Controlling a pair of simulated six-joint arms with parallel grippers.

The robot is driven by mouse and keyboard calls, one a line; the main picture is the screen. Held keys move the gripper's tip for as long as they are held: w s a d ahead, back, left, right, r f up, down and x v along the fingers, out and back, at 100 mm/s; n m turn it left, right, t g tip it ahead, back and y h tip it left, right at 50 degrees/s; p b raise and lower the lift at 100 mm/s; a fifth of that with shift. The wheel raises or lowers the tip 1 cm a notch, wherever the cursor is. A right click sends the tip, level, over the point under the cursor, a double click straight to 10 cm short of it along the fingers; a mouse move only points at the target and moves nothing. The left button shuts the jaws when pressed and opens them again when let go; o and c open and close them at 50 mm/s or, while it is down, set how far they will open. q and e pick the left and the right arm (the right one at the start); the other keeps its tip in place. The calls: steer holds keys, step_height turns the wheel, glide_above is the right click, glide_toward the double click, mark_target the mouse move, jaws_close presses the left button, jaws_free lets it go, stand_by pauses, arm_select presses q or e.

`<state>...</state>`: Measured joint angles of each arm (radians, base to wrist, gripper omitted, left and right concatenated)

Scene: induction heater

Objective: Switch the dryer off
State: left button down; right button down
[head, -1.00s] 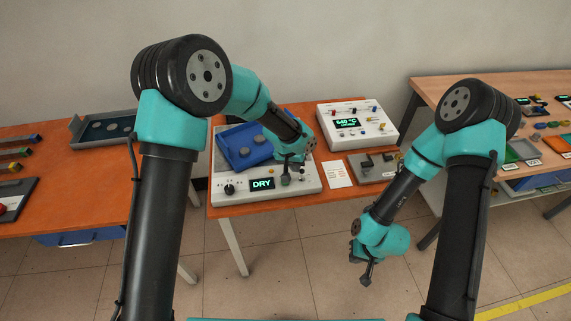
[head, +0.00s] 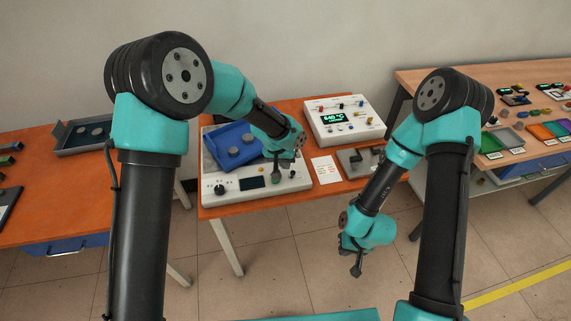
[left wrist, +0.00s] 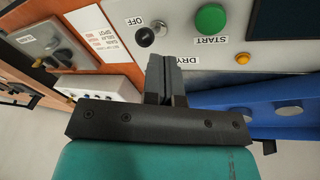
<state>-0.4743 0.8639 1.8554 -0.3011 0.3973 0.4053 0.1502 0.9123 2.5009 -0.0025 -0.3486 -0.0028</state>
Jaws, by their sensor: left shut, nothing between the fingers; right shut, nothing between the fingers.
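The dryer (head: 222,201) is a white box on the orange table, with a blue tray (head: 228,143) on top, a black knob (head: 219,189) and a display (head: 250,182) that is dark. My left gripper (head: 275,178) is shut and empty, just above the dryer's front panel. In the left wrist view its closed fingers (left wrist: 164,66) are beside a small black-tipped toggle switch (left wrist: 146,37). OFF and DRY labels and a green START button (left wrist: 211,19) are near it. I cannot tell whether the fingers touch the lever. My right gripper (head: 357,270) is shut and empty over the floor.
A white heater unit (head: 343,119) with a lit green display stands behind and right of the dryer. A paper card (head: 325,169) and a grey fixture plate (head: 352,158) lie to its right. Other tables with parts stand left and right.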

arm_select(q)
steer(key=shift+r, duration=0.2)
stand_by(0.3)
steer(key=shift+w+a+r, duration=0.2)
steer(key=shift+w+a, duration=0.1)
steer(key=shift+a, duration=0.15)
steer(key=s+a+v, duration=0.1)
steer(key=s+v, duration=0.1)
steer(key=v, duration=0.9)
steer(key=shift+a+f, duration=0.25)
steer(key=shift+f, duration=0.1)
